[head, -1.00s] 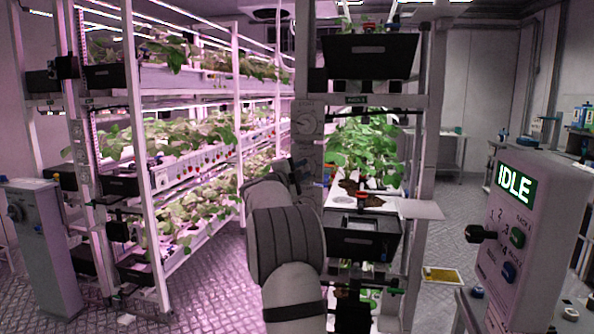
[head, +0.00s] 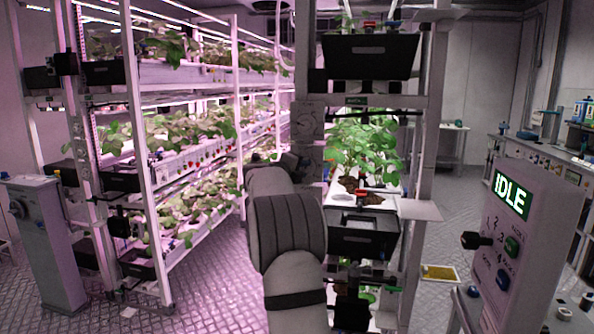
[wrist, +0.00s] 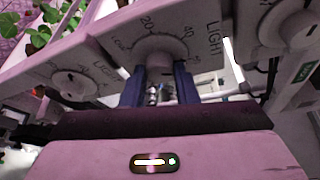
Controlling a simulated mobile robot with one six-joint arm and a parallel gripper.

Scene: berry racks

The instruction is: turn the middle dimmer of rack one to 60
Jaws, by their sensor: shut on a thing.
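In the wrist view the middle dimmer (wrist: 160,48) is a pale round knob on a light panel marked LIGHT, with 20 and 40 legible on its scale. My gripper (wrist: 162,76) has its two dark blue fingers on either side of this knob and is shut on it. The fingers cover the knob's lower part, and I cannot read its setting. Another dimmer (wrist: 75,84) is to the left and a third (wrist: 290,27) to the right. In the head view my arm hides the gripper; the upper dial on the panel (head: 308,119) shows above it.
A plant rack post (head: 424,130) and black bins (head: 370,57) stand right of my arm. A control box (head: 515,235) reading IDLE is at the right. Long planted racks (head: 190,125) and a grey pedestal (head: 45,245) are at the left, with open floor between.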

